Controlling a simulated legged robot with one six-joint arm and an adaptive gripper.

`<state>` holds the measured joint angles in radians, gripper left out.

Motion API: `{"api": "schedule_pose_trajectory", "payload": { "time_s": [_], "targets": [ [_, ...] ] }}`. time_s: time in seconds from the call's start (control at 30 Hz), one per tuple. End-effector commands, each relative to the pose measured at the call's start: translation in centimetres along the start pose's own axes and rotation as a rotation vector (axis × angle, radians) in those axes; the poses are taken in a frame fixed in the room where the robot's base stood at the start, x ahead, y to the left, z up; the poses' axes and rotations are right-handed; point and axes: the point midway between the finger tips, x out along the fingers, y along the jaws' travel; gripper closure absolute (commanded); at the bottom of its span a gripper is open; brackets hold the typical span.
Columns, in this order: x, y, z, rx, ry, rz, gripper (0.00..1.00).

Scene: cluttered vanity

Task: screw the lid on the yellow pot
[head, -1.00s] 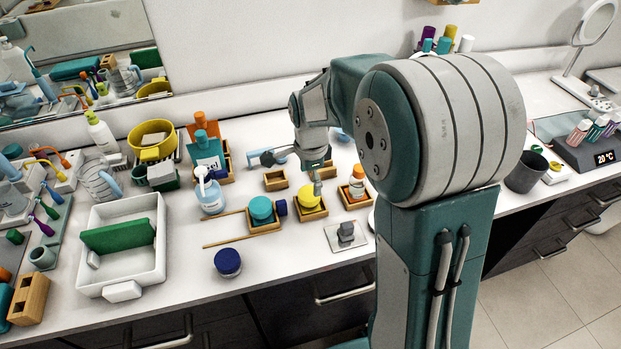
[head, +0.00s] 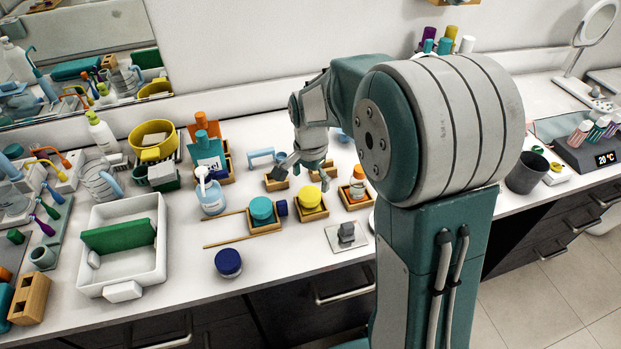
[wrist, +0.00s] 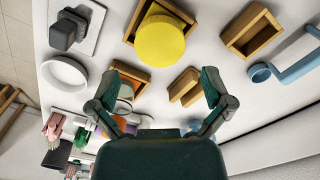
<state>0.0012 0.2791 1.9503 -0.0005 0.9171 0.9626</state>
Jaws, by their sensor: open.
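The yellow pot (head: 310,197) stands in a small wooden tray (head: 313,216) right of the middle of the counter. From above, in the wrist view, it shows a smooth, round yellow top (wrist: 162,40); I cannot tell whether that top is a separate lid or how tightly it sits. My gripper (head: 304,170) is just behind the pot in the head view. In the wrist view my gripper (wrist: 160,82) has its two fingers spread wide, with nothing between them, and the pot lies beyond the fingertips.
An empty wooden tray (head: 276,182) is left of the pot, and a tray with a teal pot (head: 261,210) is further left. A grey block (head: 346,232) and a dark blue jar (head: 228,263) are nearer the front edge.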

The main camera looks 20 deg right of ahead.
Motion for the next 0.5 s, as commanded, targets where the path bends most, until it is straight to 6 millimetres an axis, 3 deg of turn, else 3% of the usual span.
{"api": "schedule_pose_trajectory", "payload": {
  "time_s": [0.3,0.5],
  "targets": [
    [0.00,-0.13,0.05,-0.362,0.002,0.001,0.00],
    [0.00,-0.16,0.05,-0.471,0.002,0.001,0.00]
  ]
}}
